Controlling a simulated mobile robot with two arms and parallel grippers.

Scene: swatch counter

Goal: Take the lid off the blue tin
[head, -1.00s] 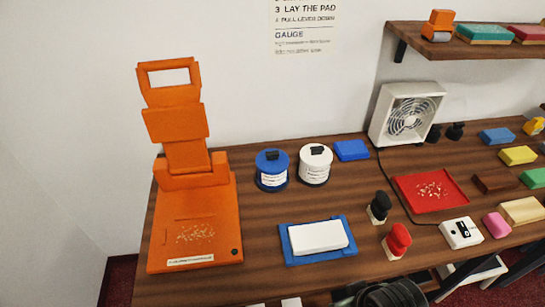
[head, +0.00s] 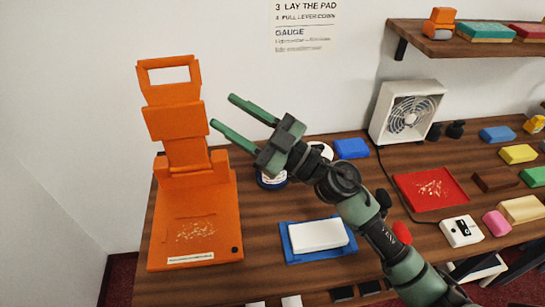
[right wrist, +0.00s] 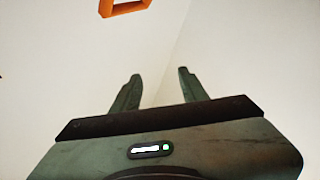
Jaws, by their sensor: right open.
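The blue tin (head: 271,181) stands on the counter right of the orange press. Only its lower body and part of its label show in the head view; its lid is hidden behind my right gripper. My right gripper (head: 226,115) is open and empty, raised in front of the tin, its fingers pointing up and left toward the wall and the press. In the right wrist view the two fingers (right wrist: 158,78) are apart with nothing between them. The white tin (head: 321,149) beside the blue one is mostly covered by my right arm. My left gripper is not in view.
The orange press (head: 196,228) stands at the left. A blue tray (head: 290,257) with a white pad (head: 318,235) lies in front. A blue block (head: 352,148), white fan (head: 407,113) and red tray (head: 432,191) are to the right. Wood is bare between press and blue tray.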

